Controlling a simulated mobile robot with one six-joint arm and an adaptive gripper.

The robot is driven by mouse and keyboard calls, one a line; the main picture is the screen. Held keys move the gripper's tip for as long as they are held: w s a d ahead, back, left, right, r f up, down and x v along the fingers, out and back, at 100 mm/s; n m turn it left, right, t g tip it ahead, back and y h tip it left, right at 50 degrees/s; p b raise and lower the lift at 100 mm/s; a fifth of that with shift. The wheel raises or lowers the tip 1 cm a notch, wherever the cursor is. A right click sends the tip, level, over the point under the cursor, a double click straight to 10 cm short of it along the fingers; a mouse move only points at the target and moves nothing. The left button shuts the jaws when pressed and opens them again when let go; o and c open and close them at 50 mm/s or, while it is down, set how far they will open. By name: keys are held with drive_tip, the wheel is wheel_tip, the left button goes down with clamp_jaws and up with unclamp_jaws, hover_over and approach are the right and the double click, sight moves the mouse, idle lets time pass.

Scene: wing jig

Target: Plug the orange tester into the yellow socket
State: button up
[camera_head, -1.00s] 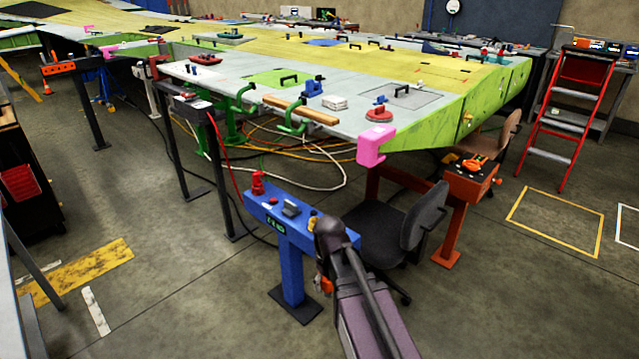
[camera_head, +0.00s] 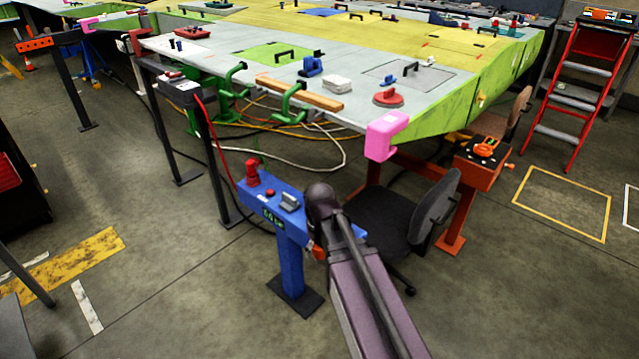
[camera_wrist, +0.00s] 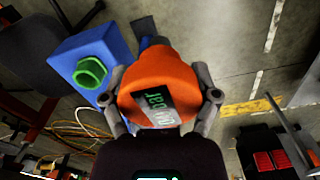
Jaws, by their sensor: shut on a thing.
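The orange tester (camera_wrist: 158,78) is held between the two fingers of my gripper (camera_wrist: 160,70) in the wrist view. Its dark label with green lettering faces the camera. Beside it, to the left, is the blue stand top (camera_wrist: 112,45) with a green hexagonal socket (camera_wrist: 90,75); the tester looks apart from that socket. In the head view a small orange part of the tester (camera_head: 318,253) shows at the blue stand's right end, beside my arm. No yellow socket is visible now; my arm covers part of the stand top.
The blue stand (camera_head: 290,262) also carries a red fitting (camera_head: 252,174) and a grey block (camera_head: 289,202). An office chair (camera_head: 435,207) stands close to its right. The wing panel (camera_head: 345,112) with a pink clamp (camera_head: 385,136) lies behind.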

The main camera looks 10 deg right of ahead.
drive_tip(key=shift+w+d, duration=0.15)
drive_tip(key=shift+w, duration=0.25)
drive_tip(key=w+d+r+p, duration=0.1)
drive_tip(key=w, duration=1)
drive_tip(key=w+d+r+p, duration=0.2)
drive_tip(key=w, duration=0.9)
drive_tip(key=shift+w, duration=0.4)
drive_tip(key=shift+f, duration=0.2)
wheel_tip(320, 180, down, 7)
drive_tip(key=b, duration=0.7)
drive_tip(key=shift+r, duration=0.2)
drive_tip(key=shift+f+b, duration=1.9)
idle(1.0)
drive_tip(key=o, duration=1)
drive_tip(key=shift+c, duration=0.2)
